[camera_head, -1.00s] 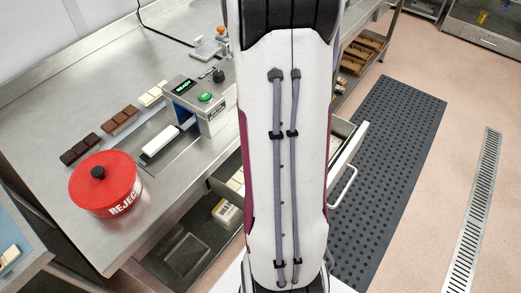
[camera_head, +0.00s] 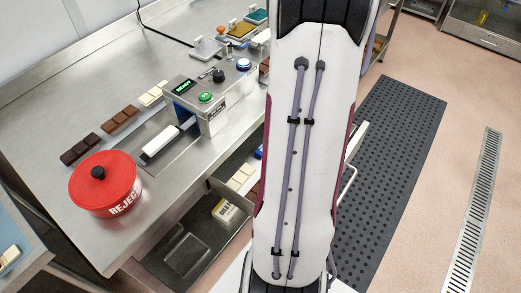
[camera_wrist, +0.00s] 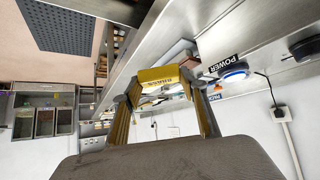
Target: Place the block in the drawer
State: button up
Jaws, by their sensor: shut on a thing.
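In the wrist view my gripper (camera_wrist: 160,84) is shut on a yellow block (camera_wrist: 158,74) with dark lettering, held between its two yellow fingers. In the head view my arm hides the gripper and the block. The drawer stands open under the bench's right side; its left wall (camera_head: 234,197) and handle (camera_head: 348,182) show on either side of my arm. Cream bars (camera_head: 241,177) and part of a blue thing lie inside it. My arm hides the drawer's middle.
A grey machine (camera_head: 210,95) with a lit display and green button stands on the steel bench. A red reject tub (camera_head: 105,185) and several chocolate bars (camera_head: 120,119) lie left of it. A blue power button (camera_wrist: 230,69) shows in the wrist view. Dark matting (camera_head: 400,160) covers the floor.

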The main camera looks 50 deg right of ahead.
jog(key=s+a+f+n+t+y, duration=0.25)
jog(key=s+f+n+y, duration=0.2)
jog(key=s+f, duration=0.4)
jog(key=s+a+f+n+y, duration=0.2)
jog(key=s+a+n, duration=0.3)
jog(key=a, duration=0.6)
jog(key=shift+s+f, duration=0.2)
jog(key=shift+s, duration=0.3)
jog(key=shift+f+t, duration=0.15)
jog(key=shift+t, duration=0.1)
jog(key=shift+f, duration=2.8)
jog(key=shift+f, duration=2.1)
